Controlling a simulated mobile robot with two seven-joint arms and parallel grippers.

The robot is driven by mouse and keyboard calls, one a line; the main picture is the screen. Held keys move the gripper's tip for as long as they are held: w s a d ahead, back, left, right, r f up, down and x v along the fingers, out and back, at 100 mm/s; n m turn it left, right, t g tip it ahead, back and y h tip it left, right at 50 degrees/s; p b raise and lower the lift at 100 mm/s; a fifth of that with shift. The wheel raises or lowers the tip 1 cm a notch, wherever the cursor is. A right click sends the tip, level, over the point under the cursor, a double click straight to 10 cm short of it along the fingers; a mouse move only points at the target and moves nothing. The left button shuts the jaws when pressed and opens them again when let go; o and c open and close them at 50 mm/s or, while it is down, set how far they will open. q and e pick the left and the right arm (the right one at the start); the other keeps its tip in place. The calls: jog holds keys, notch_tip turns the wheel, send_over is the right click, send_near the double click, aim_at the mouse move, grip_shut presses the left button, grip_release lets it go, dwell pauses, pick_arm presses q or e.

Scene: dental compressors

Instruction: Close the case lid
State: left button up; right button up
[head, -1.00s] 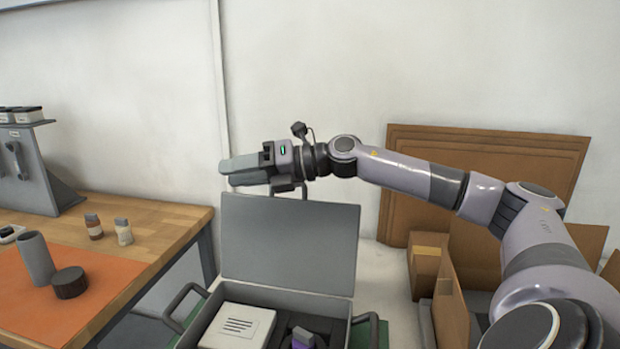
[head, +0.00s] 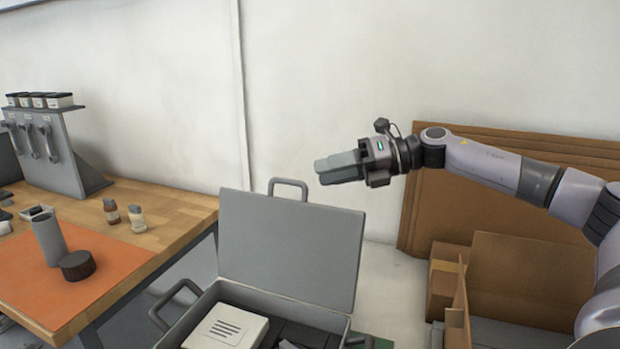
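The grey case (head: 183,327) stands open at the bottom of the head view. Its lid (head: 290,245) is upright, leaning slightly back, with a handle (head: 288,183) at its top edge. My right gripper (head: 325,169) is above and to the right of the lid's top edge, apart from it, pointing left. Its fingers look together, with nothing between them. My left gripper is out of view. A white box (head: 226,327) sits in the case; the rest of the inside is partly cut off by the frame.
A wooden workbench (head: 165,212) with an orange mat (head: 110,275) stands to the left, holding a grey cylinder (head: 48,240), a dark round piece (head: 77,265) and small bottles (head: 137,218). Cardboard boxes (head: 520,275) and flat sheets (head: 425,212) are at right.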

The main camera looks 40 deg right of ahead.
jog(key=shift+p+x, duration=1.65)
jog(key=shift+x, duration=1.9)
jog(key=shift+s, duration=0.1)
grip_shut()
